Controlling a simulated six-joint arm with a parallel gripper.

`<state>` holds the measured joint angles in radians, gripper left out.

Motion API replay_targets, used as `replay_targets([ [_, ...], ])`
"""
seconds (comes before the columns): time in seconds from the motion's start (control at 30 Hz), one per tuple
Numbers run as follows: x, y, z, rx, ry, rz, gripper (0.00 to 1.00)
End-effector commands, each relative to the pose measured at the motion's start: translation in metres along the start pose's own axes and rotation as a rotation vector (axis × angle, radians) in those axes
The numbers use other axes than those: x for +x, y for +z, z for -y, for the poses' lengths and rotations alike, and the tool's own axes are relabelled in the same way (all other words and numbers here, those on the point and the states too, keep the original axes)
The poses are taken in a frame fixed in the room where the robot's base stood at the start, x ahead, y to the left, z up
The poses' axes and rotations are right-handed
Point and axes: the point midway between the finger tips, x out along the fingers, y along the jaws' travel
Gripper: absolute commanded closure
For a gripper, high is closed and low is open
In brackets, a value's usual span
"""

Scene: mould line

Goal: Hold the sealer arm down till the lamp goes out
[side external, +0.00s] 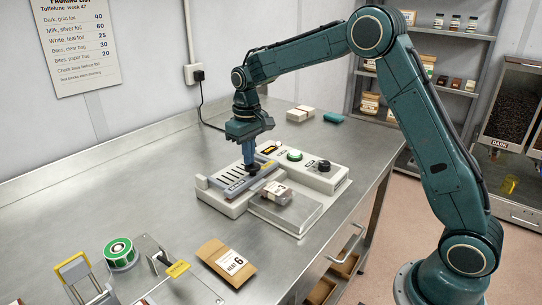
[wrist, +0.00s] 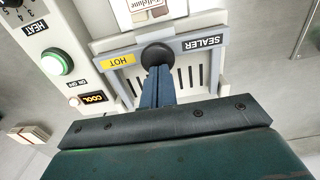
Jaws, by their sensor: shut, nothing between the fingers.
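The sealer (side external: 325,181) stands on the steel bench. Its grey sealer arm (side external: 238,186) looks low and close to the base, with a black knob (wrist: 156,55) on it. My gripper (side external: 250,163) is shut, fingertips at the knob; it also shows in the wrist view (wrist: 157,74). The fingers look to be touching the knob, but contact is partly hidden. The COOL lamp (wrist: 93,98) shows bright orange lettering and looks lit. A labelled bag (side external: 278,194) lies at the sealer's front.
A green button (side external: 294,155) and black HEAT dial (side external: 324,165) are on the housing. A kraft pouch (side external: 227,259), a green-ended tape roll (side external: 120,254) and a metal stand lie at front left. White boxes (side external: 299,114) stand behind. The bench's left is clear.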

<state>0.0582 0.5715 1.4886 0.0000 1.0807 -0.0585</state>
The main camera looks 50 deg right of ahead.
Motion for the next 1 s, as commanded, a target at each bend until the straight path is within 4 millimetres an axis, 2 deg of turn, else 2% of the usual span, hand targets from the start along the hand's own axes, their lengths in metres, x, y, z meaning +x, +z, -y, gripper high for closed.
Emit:
replay_targets([
  [0.57, 0.002, 0.001, 0.000, 0.000, 0.000, 0.007, 1.00],
  [1.0, -0.016, 0.001, 0.000, 0.000, 0.000, 0.003, 1.00],
])
